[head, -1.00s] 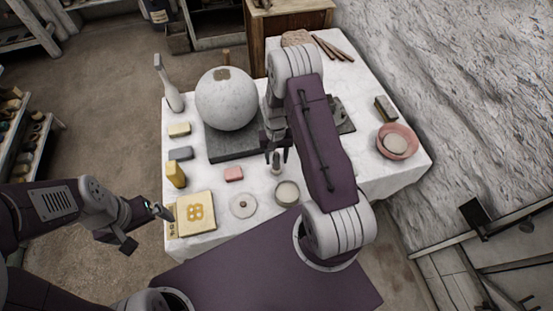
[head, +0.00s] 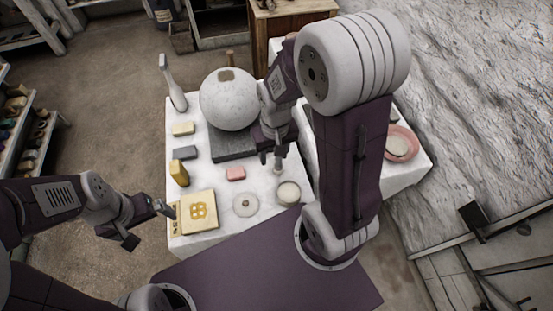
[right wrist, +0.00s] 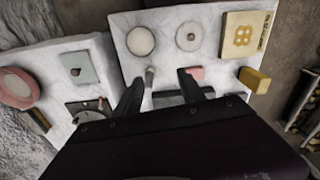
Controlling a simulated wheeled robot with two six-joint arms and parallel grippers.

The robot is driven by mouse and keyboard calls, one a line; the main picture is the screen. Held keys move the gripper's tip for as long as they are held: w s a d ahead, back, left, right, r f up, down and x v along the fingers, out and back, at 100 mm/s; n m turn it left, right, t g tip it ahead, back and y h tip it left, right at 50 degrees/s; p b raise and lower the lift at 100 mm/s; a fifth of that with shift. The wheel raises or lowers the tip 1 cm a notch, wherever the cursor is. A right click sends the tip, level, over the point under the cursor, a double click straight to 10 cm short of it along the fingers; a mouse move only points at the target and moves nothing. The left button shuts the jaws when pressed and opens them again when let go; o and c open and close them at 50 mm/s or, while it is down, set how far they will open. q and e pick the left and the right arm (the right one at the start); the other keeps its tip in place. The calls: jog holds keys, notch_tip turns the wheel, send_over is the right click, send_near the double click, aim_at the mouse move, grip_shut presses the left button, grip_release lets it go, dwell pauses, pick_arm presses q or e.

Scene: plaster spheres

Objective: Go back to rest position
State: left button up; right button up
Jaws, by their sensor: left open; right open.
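My left gripper (head: 147,225) is open and empty, in the air by the front left corner of the white table (head: 216,239), beside a cream board with a yellow pattern (head: 198,212). My right gripper (head: 272,158) is open above the middle of the table, right of the plaster sphere (head: 228,99). In the right wrist view, its fingers (right wrist: 160,95) stand apart. A small upright pale tool (right wrist: 149,78) shows between them, and I cannot tell whether they touch it. My raised right arm hides part of the table's right side in the head view.
The sphere rests on a dark slab (head: 233,146). A pink bowl (head: 407,133) is at right.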

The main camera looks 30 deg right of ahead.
jog(key=s+a+r+n+p, duration=0.1)
jog(key=s+r+p, duration=0.3)
jog(key=r+p, duration=0.2)
jog(key=shift+r+t, duration=0.3)
jog(key=shift+r, duration=0.15)
jog(key=shift+a, duration=0.1)
jog(key=shift+o, duration=0.4)
dwell(1.7)
